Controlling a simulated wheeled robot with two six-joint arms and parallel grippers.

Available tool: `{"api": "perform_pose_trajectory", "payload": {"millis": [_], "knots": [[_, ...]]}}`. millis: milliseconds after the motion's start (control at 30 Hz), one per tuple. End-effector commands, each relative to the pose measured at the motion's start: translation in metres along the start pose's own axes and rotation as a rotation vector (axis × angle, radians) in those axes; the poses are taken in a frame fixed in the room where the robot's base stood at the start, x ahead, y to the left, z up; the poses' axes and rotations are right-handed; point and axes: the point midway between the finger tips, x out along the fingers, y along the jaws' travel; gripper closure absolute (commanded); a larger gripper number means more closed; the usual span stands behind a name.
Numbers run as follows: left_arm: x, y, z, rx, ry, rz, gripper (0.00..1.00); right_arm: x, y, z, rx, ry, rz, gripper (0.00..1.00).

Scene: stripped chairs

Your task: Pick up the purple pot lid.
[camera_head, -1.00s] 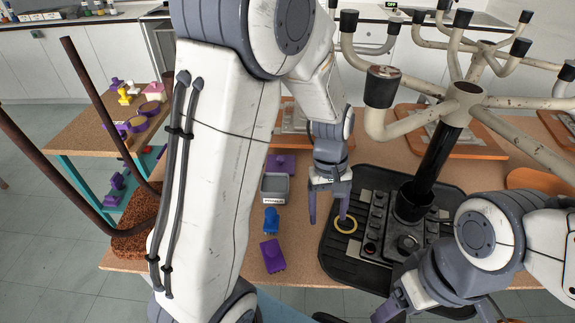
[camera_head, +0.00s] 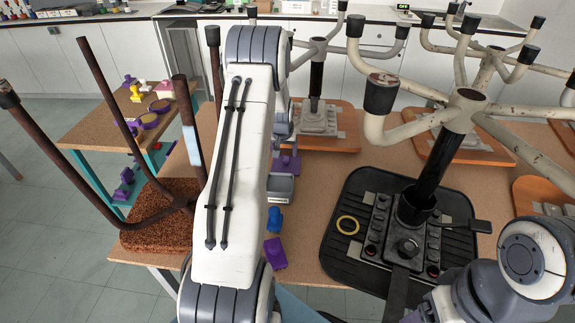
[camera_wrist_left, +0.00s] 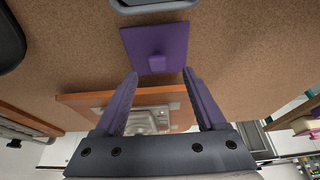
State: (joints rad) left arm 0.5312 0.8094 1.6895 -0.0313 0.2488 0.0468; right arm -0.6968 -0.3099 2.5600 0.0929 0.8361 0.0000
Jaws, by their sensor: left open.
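The purple pot lid (camera_wrist_left: 155,42), a flat square plate with a blocky knob, lies on the brown table top in the left wrist view. In the head view the lid (camera_head: 288,163) shows beside my left arm, partly hidden. My left gripper (camera_wrist_left: 160,80) is open and empty, its two purple fingers pointing toward the lid, one on each side of the knob's line. In the head view my left gripper (camera_head: 284,130) is mostly covered by my own arm. My right arm is at the lower right; its gripper is largely cut off by the frame edge.
A grey dish (camera_head: 281,188), a blue object (camera_head: 275,219) and another purple piece (camera_head: 275,253) lie on the table nearer me.

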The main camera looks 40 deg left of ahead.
Motion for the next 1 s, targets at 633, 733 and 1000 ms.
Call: {"api": "perform_pose_trajectory", "payload": {"millis": [633, 733, 1000], "knots": [[0.053, 0.004, -0.005, -0.001, -0.001, 0.000, 0.28, -0.015, -0.001, -0.001, -0.001, 0.000, 0.000, 0.29], [0.052, 0.004, -0.005, -0.001, -0.001, 0.000, 0.35, -0.015, -0.001, -0.001, 0.000, 0.000, 0.000, 0.29], [0.052, 0.004, -0.005, -0.001, -0.001, 0.001, 1.00, -0.015, -0.001, -0.001, 0.000, 0.000, 0.000, 0.29]]}}
